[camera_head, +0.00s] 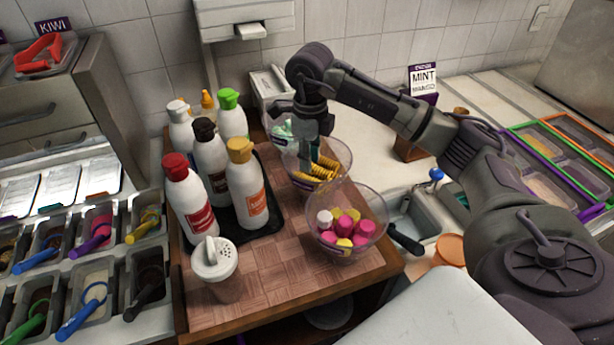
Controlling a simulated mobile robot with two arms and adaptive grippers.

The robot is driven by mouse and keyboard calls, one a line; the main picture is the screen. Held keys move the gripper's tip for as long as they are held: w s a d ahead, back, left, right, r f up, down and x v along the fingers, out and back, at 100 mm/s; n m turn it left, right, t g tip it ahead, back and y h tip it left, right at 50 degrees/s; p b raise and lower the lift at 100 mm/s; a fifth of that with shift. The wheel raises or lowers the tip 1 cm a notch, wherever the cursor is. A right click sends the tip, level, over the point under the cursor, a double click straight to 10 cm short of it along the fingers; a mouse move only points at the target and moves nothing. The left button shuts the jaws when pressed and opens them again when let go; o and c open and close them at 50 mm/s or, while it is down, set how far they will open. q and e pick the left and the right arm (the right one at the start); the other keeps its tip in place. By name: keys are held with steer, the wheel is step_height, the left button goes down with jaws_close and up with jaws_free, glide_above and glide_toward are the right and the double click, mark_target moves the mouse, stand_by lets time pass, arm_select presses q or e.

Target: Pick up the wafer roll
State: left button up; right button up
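Yellow ridged wafer rolls (325,170) lie in a clear glass bowl (347,154) in the middle of the wooden board. My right arm comes in from the right and bends down over this bowl. My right gripper (313,165) points down into the bowl, with its fingertips close beside the rolls at their left part. The fingers are small and partly overlap the rolls, so I cannot tell whether they are open or shut, or touch a roll. My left gripper is not in view.
A clear bowl (375,205) of pink, yellow and white sweets stands in front, and another bowl (270,122) behind. Several sauce bottles (247,190) stand on a black tray (268,215) to the left. A shaker (217,268) stands front left. The board's front (290,275) is clear.

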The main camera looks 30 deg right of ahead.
mark_target(307, 177)
steer(key=shift+f, duration=0.35)
steer(key=f+p, duration=0.2)
steer(key=shift+w+a+f, duration=0.2)
steer(key=shift+w+f, duration=0.1)
steer(key=shift+w, duration=0.05)
step_height(307, 177, down, 2)
steer(key=shift+f+p, duration=0.15)
steer(key=shift+p, duration=0.15)
steer(key=shift+d+f, duration=0.1)
steer(key=shift+f, duration=0.05)
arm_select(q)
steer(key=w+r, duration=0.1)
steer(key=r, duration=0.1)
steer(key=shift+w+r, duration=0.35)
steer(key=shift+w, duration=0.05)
arm_select(e)
steer(key=c, duration=0.4)
